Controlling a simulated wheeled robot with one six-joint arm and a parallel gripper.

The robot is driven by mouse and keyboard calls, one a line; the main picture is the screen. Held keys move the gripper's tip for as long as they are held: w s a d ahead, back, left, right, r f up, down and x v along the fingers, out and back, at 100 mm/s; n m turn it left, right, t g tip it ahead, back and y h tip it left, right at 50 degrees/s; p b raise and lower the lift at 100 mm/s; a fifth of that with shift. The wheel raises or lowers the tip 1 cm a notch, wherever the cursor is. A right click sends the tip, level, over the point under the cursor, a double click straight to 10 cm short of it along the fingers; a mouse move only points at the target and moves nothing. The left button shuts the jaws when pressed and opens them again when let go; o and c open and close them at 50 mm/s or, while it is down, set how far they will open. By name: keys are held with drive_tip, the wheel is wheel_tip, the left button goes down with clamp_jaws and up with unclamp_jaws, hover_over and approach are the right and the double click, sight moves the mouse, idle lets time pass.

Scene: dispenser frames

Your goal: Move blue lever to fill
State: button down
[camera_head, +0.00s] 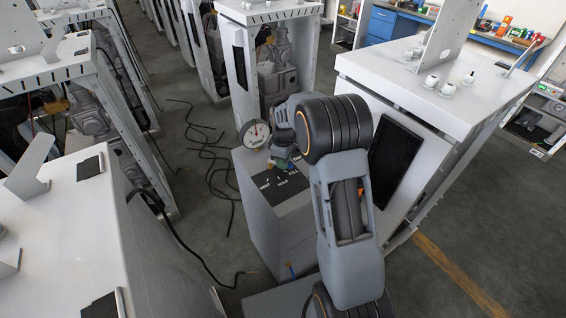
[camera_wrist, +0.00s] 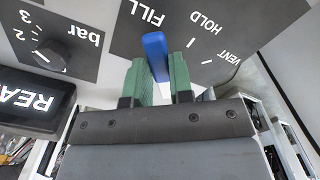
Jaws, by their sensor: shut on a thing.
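The blue lever (camera_wrist: 154,44) stands up between the two green fingers of my gripper (camera_wrist: 159,64) in the wrist view. My gripper is shut on it. The lever is over a dark label plate (camera_wrist: 235,35) printed FILL, HOLD and VENT. Its free end shows just below the word FILL; the lower part is hidden by the fingers, so its exact setting cannot be told. In the head view my gripper (camera_head: 282,163) is at the dark panel (camera_head: 283,187) on top of a grey cabinet (camera_head: 262,222); the lever is not clearly visible there.
A round gauge (camera_head: 254,133) stands just left of my gripper. The wrist view shows a knob marked bar (camera_wrist: 50,54) and a black display (camera_wrist: 30,103). White-topped frames (camera_head: 445,75) stand close on the right and left (camera_head: 80,220). Black cables (camera_head: 215,155) lie on the floor.

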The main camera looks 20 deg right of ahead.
drive_tip(key=shift+w+n, duration=0.15)
drive_tip(key=shift+n, duration=0.25)
drive_tip(key=c, duration=1)
unclamp_jaws()
drive_tip(key=shift+d, duration=0.1)
wheel_tip(320, 180, up, 14)
drive_tip(key=shift+b, duration=0.35)
drive_tip(key=shift+f, duration=0.1)
